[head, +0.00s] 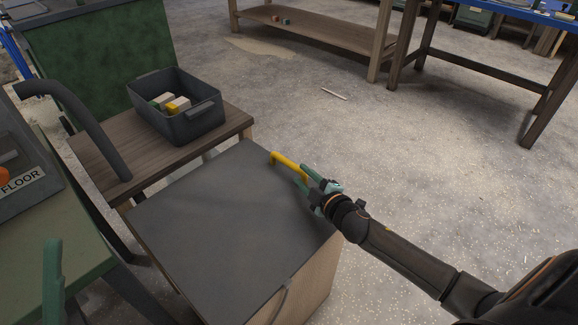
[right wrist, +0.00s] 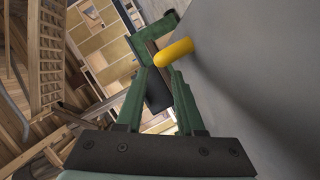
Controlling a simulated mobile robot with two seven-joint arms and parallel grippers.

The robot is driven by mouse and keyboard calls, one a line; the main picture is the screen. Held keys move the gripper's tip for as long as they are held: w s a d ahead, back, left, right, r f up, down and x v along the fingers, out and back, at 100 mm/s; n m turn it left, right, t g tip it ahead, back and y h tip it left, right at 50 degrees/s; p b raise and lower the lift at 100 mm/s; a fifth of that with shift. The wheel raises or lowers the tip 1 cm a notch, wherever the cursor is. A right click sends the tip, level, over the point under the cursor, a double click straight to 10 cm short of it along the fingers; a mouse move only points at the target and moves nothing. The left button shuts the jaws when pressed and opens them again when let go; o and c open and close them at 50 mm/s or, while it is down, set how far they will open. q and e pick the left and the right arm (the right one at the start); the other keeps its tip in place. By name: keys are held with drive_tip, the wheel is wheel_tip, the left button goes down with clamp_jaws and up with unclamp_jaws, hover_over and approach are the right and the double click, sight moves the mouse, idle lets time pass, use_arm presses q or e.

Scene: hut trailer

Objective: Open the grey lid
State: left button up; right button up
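The grey lid (head: 220,225) is a flat dark grey panel lying shut on top of a wooden box. A yellow handle (head: 284,161) stands at its far right edge. My right gripper (head: 303,179) is at the handle, with its green fingers apart on either side of the bar's near end. In the right wrist view, the rounded yellow end (right wrist: 174,53) shows at the fingertips, and the grey surface (right wrist: 250,60) fills the right side. Contact with the handle is not clear. A blurred green piece (head: 53,275) at bottom left may be a finger of my left gripper.
A dark bin (head: 183,125) with several blocks stands on a wooden bench (head: 105,152) behind the box. Workbenches stand at the back; the floor to the right is mostly clear.

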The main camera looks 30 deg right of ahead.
sight(289, 164)
drive_tip(key=b+x, duration=0.2)
drive_tip(key=x, duration=0.6)
drive_tip(key=shift+w, duration=0.15)
drive_tip(key=shift+c, duration=0.3)
drive_tip(key=shift+f, duration=0.1)
clamp_jaws()
drive_tip(key=shift+a, duration=0.1)
idle(0.7)
